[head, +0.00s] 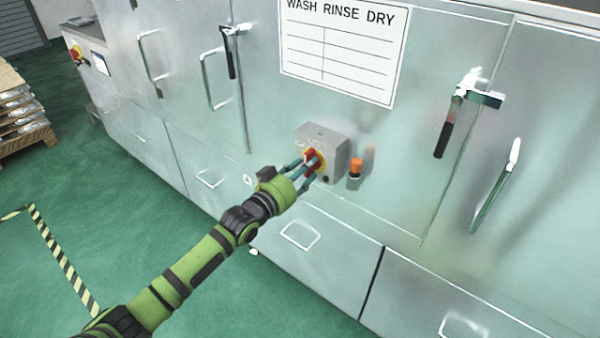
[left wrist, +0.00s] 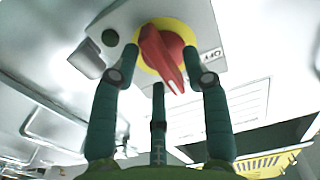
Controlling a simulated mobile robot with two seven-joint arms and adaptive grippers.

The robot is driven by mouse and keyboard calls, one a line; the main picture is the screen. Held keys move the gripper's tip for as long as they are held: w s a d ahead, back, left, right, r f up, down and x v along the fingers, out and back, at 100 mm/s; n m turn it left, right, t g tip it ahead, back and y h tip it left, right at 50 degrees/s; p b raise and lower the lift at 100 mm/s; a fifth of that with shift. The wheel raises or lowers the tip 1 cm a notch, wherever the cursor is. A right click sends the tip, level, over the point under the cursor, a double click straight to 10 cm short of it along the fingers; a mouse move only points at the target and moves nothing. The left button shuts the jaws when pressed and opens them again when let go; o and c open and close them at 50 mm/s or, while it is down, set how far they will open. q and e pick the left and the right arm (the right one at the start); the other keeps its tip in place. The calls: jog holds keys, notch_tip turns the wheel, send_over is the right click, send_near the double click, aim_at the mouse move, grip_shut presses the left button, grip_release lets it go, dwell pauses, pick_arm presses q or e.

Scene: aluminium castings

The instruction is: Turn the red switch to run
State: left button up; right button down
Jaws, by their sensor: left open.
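The red switch (head: 314,158) is a rotary handle on a yellow round plate, on the front of a grey box (head: 338,150) fixed to the steel cabinet. In the left wrist view the red handle (left wrist: 162,55) slants slightly, with an "OFF" label beside the plate. My left gripper (head: 303,172) is at the switch, its fingers pointing at the box. In the left wrist view it is open, with one finger on each side of the handle and a third below it. Whether any finger touches the handle I cannot tell. My right gripper is not in view.
An orange-topped fitting (head: 356,168) sticks out just right of the box. Cabinet handles (head: 458,115) project on both sides. A "WASH RINSE DRY" sign (head: 343,50) is above. A pallet (head: 28,138) stands at the left. Green floor is clear in front.

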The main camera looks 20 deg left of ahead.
pick_arm(q)
jog(key=v, duration=1.2)
jog(key=s+a+f+n+g+y, duration=0.1)
jog(key=a+f+g+y, duration=0.1)
jog(key=f, duration=0.7)
jog(key=s+a+f+n+g+y, duration=0.1)
jog(key=a+f+y, duration=0.15)
jog(key=f, duration=0.75)
jog(key=s+a+f+g+y, duration=0.1)
jog(key=s+f+g, duration=0.1)
jog(key=s+f, duration=0.45)
jog(key=s+a+f+g, duration=0.1)
jog(key=s+f+g, duration=0.15)
jog(key=f, duration=0.75)
jog(key=s+d+f+g, duration=0.2)
jog(key=s+f, duration=0.4)
jog(key=s, duration=0.5)
jog(key=s+d+f+g, duration=0.2)
jog(key=s+f, duration=0.4)
jog(key=s, duration=0.5)
jog(key=s+d+f+g, duration=0.2)
jog(key=s+f+g, duration=0.2)
jog(key=s, duration=0.7)
notch_tip(320, 180, down, 2)
jog(key=shift+s+d+f+y, duration=0.1)
jog(key=shift+s+d+y, duration=0.25)
jog(key=shift+d, duration=0.05)
jog(key=shift+g, duration=0.25)
